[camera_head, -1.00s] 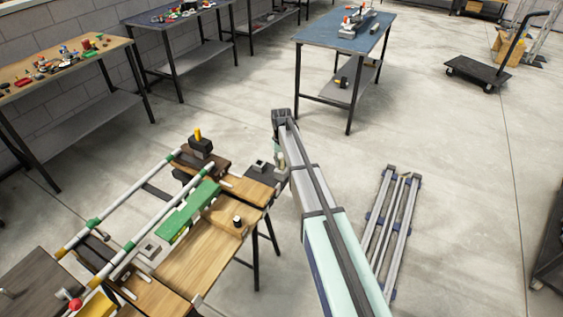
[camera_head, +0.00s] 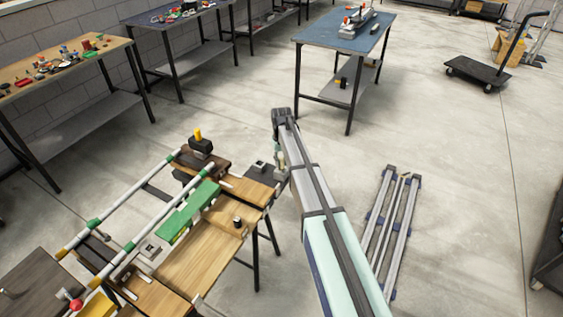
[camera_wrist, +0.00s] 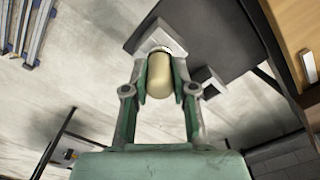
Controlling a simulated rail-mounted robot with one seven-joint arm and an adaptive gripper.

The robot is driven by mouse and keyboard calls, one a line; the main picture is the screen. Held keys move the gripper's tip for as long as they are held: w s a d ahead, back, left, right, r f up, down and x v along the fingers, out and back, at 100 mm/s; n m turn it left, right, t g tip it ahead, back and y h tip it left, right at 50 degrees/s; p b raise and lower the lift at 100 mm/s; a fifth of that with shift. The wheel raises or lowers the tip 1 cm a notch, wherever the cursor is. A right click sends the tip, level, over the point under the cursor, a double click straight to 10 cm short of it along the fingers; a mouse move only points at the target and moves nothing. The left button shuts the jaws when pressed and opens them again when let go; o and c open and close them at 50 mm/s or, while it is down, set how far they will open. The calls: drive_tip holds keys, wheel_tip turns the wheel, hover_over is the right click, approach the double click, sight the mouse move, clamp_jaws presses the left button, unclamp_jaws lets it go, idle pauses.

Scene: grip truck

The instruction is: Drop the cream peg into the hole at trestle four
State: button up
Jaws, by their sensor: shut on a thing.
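In the wrist view, my gripper (camera_wrist: 160,88) is shut on the cream peg (camera_wrist: 171,78), with a green-padded finger on each side of it. The peg's far end lies in front of a light grey fitting (camera_wrist: 156,40) by the edge of a dark plate (camera_wrist: 210,35). I cannot tell whether the end touches the fitting or is inside it, and no hole shows clearly. In the head view, the dark plate (camera_head: 270,180) sits at the right end of the wooden trestle bench, and my arm largely hides the gripper and peg.
A wooden bench top (camera_head: 190,262) with a green block (camera_head: 187,212) and long rails stands left of my arm. A second grey block (camera_wrist: 208,82) sits close to the right finger. A rail frame (camera_head: 391,230) lies on the floor to the right. The blue-topped table (camera_head: 340,36) stands beyond.

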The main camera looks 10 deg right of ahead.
drive_tip(key=shift+r+p, duration=0.5)
drive_tip(key=shift+r, duration=0.5)
drive_tip(key=shift+r+p, duration=1.2)
drive_tip(key=shift+r, duration=1.25)
drive_tip(key=shift+r, duration=0.1)
wheel_tip(320, 180, up, 7)
drive_tip(key=p, duration=0.3)
drive_tip(key=shift+r+p, duration=0.15)
drive_tip(key=shift+p, duration=0.25)
